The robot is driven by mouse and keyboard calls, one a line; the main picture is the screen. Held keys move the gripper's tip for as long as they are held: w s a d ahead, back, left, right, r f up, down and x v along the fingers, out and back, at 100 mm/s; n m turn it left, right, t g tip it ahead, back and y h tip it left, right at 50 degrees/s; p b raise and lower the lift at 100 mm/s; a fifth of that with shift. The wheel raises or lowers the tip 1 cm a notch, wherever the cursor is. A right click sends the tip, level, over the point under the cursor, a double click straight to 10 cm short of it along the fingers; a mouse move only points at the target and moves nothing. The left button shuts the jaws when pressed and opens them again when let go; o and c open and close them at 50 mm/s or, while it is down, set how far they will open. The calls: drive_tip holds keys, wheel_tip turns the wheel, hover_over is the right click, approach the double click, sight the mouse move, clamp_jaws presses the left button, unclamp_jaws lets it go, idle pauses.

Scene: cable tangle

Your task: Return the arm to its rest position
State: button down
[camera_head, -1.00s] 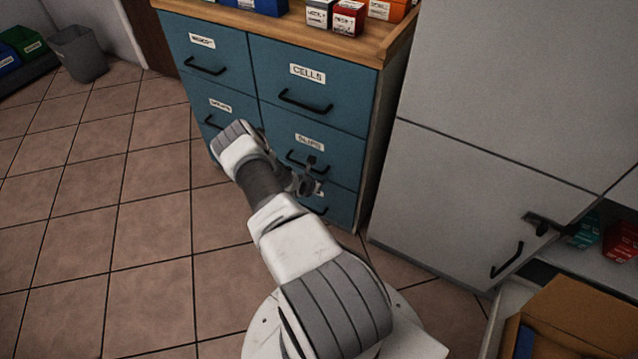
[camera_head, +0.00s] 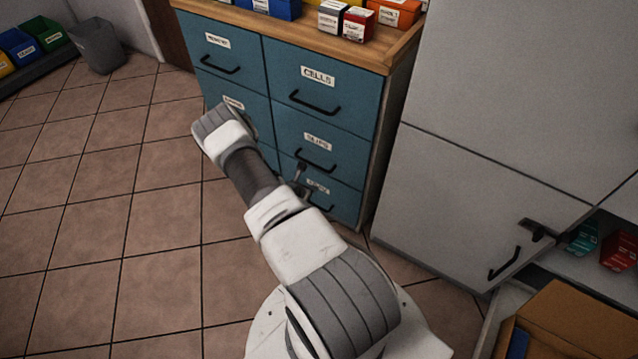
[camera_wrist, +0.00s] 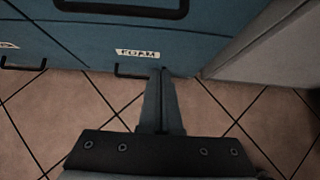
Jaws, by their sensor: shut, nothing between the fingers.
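My arm reaches forward from my base in the head view, in front of the blue drawer cabinet (camera_head: 234,86). My gripper (camera_head: 299,168) is mostly hidden behind the arm there; a dark part of it shows before the lower right drawers. In the wrist view my gripper (camera_wrist: 162,72) has its fingers together, with nothing between them. It points toward the base of the cabinet and the drawer labelled FOAM (camera_wrist: 137,54). I cannot tell the exact gap between the fingertips and the drawer front. All the drawers I can see look closed.
Bins and boxes (camera_head: 345,20) stand on the cabinet's wooden top (camera_head: 330,52). A tall grey cabinet (camera_head: 470,190) is at the right, with a cardboard box (camera_head: 580,315) at lower right. A grey bin (camera_head: 98,46) stands far left. The tiled floor (camera_head: 80,230) at left is clear.

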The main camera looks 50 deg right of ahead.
drive_tip(key=shift+v, duration=1.2)
